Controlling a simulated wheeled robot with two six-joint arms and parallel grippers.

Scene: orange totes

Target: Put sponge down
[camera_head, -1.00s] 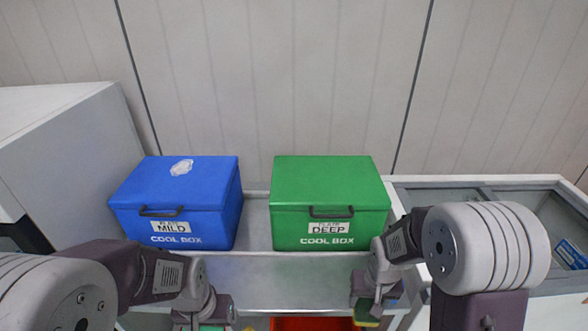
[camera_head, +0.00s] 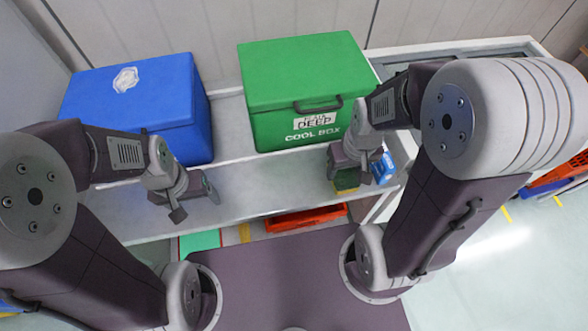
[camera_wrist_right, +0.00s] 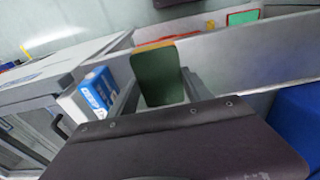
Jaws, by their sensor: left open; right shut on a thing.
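The sponge (camera_head: 346,180), green with a yellow layer, is held in my right gripper (camera_head: 352,172) above the right part of the grey counter (camera_head: 270,187). In the right wrist view the sponge (camera_wrist_right: 158,76) shows its green face and yellow edge between the fingers (camera_wrist_right: 158,92). I cannot tell whether it touches the counter. My left gripper (camera_head: 186,200) is open and empty over the counter's left part, in front of the blue cool box (camera_head: 140,105).
A blue and white carton (camera_head: 382,168) is close beside the right gripper, also seen in the wrist view (camera_wrist_right: 97,92). An orange tote (camera_head: 306,218) sits below the front edge. The counter's middle is clear.

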